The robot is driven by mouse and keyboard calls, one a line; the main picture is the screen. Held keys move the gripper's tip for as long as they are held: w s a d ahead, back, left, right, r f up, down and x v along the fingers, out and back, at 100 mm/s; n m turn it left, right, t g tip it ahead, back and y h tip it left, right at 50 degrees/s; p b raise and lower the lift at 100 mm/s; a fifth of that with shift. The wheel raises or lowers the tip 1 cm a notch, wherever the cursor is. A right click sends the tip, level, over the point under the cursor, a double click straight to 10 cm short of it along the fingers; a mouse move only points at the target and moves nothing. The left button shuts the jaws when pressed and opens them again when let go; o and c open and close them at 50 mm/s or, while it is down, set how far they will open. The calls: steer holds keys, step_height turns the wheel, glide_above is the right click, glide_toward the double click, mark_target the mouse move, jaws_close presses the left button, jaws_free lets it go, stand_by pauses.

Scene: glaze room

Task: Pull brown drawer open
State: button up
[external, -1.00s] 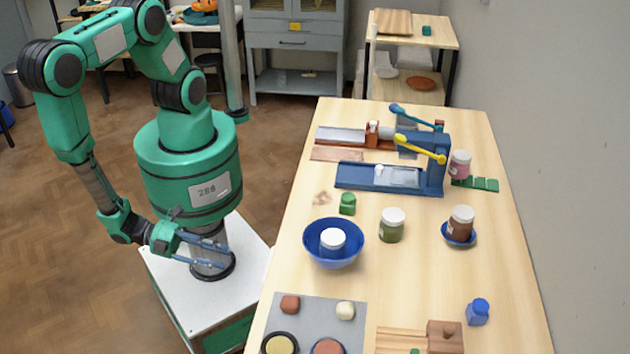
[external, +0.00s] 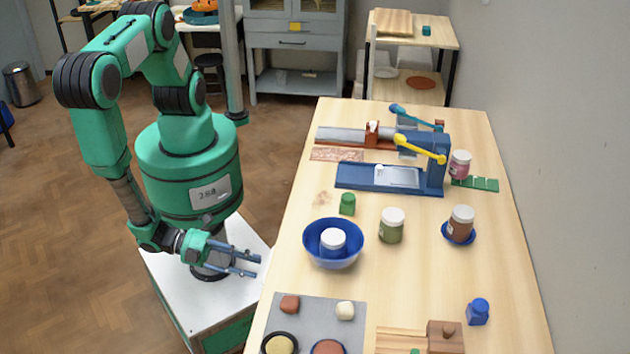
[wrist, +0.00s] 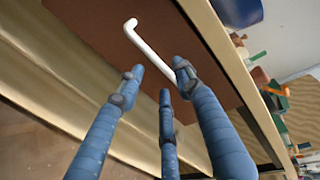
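The brown drawer front (wrist: 93,30) fills the upper middle of the wrist view, set in a pale wooden frame, and looks flush with it. Its white bar handle (wrist: 148,45) runs slantwise across the front. My gripper (wrist: 158,78) has three blue fingers, spread apart and empty. Its fingertips are close to the handle, which shows between them and partly behind them. I cannot tell whether any finger touches it. In the external view my gripper (external: 257,266) is just left of the table's left edge; the drawer is hidden there.
The wooden table (external: 420,285) carries a blue bowl (external: 345,262) with a jar in it near its left edge. A grey mat (external: 318,311) with several pieces lies nearer the camera. Open floor (external: 60,250) is on the left.

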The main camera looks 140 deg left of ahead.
mark_target(267, 268)
steer(key=shift+x, duration=1.5)
jaws_close()
